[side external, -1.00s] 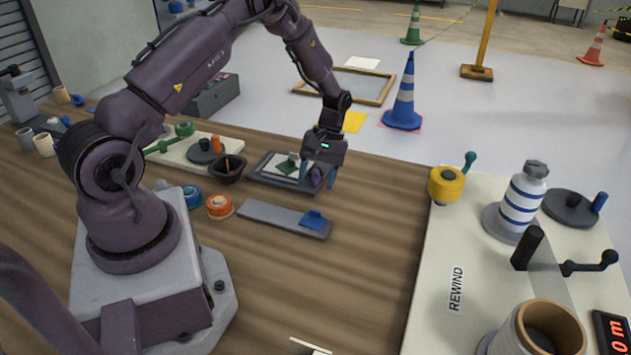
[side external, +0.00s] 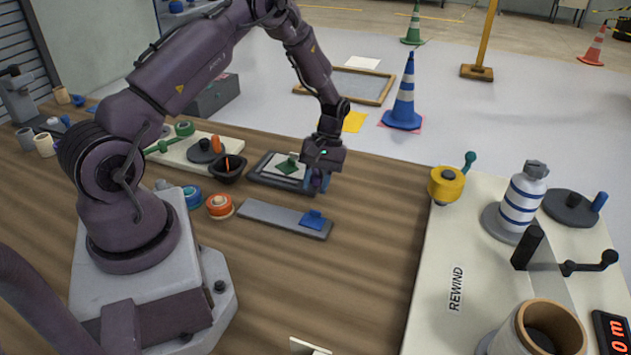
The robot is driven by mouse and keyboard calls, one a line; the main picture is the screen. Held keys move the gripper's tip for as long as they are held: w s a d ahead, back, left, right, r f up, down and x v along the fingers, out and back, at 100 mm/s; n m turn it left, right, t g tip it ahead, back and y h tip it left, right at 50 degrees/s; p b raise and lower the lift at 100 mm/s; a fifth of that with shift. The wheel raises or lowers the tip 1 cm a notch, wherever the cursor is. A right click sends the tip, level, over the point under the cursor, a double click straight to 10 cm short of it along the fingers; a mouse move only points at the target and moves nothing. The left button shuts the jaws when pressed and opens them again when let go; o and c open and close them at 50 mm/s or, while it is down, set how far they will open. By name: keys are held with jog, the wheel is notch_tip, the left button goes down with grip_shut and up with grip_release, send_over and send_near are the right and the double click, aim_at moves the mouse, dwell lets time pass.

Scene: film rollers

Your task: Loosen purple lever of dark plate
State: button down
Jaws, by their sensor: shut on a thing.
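The dark plate (side external: 263,177) lies on the wooden bench, with a white sheet bearing a green diamond-shaped piece (side external: 288,167) on it. The purple lever (side external: 317,180) is at the plate's right end, mostly hidden by my gripper. My gripper (side external: 317,185) points down over that end of the plate, with its blue fingertips closed on the purple lever.
A grey bar with a blue clip (side external: 313,219) lies in front of the plate. A dark bowl (side external: 229,168) and an orange roll (side external: 219,206) stand to the left. The white rewind table (side external: 425,280) is at right; bare bench lies between.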

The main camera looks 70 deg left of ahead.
jog(key=w+n, duration=0.1)
jog(key=w+n+h, duration=0.1)
jog(key=n, duration=0.1)
jog(key=shift+d+t, duration=0.3)
jog(key=shift+t, duration=0.1)
jog(key=w+n, duration=0.1)
jog(key=w+n+t+h, duration=0.1)
jog(key=n, duration=0.1)
jog(key=shift+w+n, duration=0.25)
jog(key=shift+n, duration=0.05)
jog(key=w+n+t, duration=0.1)
jog(key=w+n, duration=0.1)
jog(key=n, duration=0.1)
jog(key=shift+a+t, duration=0.4)
jog(key=shift+w+a+n+t, duration=0.25)
jog(key=shift+w+n, duration=0.1)
jog(key=shift+n, duration=0.35)
jog(key=shift+w+a+n+t, duration=0.25)
jog(key=shift+w+n, duration=0.1)
jog(key=shift+n, duration=0.35)
jog(key=c, duration=0.8)
grip_release()
jog(key=shift+r, duration=0.1)
